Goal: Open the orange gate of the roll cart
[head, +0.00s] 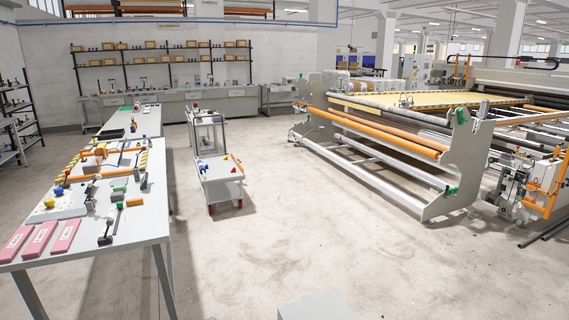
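A light grey wheeled cart (222,189) stands on the open floor left of centre, some way ahead. It has an upright frame at its back, a low shelf and red wheels. A small orange bar (238,164) shows at the right side of its shelf, slanted. It may be the gate; at this size I cannot tell whether it is open or shut. Small blue and white items (203,166) sit at the shelf's left side. Neither of my grippers is in view.
A long grey table (150,226) with tools, pink blocks and coloured parts runs along the left. A large quilting machine (458,165) with orange rollers fills the right. The concrete floor (280,240) between them is clear. Shelves and a bench line the back wall.

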